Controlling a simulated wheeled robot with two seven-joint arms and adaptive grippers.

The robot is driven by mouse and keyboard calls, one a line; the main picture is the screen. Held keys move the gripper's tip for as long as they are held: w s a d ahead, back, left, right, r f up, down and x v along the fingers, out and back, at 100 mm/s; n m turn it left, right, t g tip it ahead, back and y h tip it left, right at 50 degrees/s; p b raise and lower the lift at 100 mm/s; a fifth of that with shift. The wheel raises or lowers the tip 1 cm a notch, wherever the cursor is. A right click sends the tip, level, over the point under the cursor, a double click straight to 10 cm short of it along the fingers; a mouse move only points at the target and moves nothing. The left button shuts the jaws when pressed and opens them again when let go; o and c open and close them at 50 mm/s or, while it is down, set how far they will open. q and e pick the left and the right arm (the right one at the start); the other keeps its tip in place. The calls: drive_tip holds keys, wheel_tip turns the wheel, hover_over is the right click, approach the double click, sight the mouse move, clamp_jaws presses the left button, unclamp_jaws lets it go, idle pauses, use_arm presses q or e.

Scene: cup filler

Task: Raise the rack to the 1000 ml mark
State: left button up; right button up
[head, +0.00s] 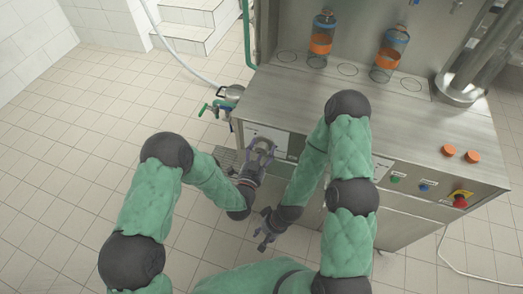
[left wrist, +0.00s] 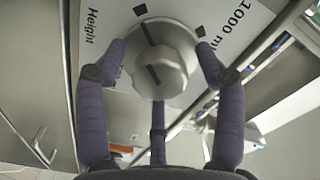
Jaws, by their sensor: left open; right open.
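A round grey knob (left wrist: 172,62) on a white panel shows in the left wrist view. Its dark pointer line aims toward the black square mark (left wrist: 140,10) at the top. Another black square mark (left wrist: 198,32), beside the printed "1000 ml" label (left wrist: 228,18), lies to the right of the pointer. My left gripper (head: 263,146) is in front of the panel; its purple fingers (left wrist: 163,80) are open around the knob, and contact cannot be told. In the head view the gripper covers the knob. My right gripper (head: 265,238) is open and empty, low in front of the cabinet.
Two bottles with orange bands, one at left (head: 321,40) and one at right (head: 389,54), stand at the back of the steel cabinet top (head: 300,105). A red emergency button (head: 460,201) is on the front. Tiled floor is clear at left.

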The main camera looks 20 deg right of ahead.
use_arm(q)
drive_tip(key=shift+c, duration=0.2)
drive_tip(key=c, duration=1.1)
drive_tip(key=m+b, duration=0.3)
drive_tip(key=shift+f, duration=0.1)
drive_tip(key=m+b, duration=0.3)
drive_tip(key=m, duration=0.1)
drive_tip(key=shift+m, duration=0.4)
drive_tip(key=m+b, duration=0.2)
drive_tip(key=m, duration=0.2)
drive_tip(key=shift+b, duration=0.4)
drive_tip(key=shift+m+b, duration=0.85)
drive_tip(key=shift+m, duration=1.25)
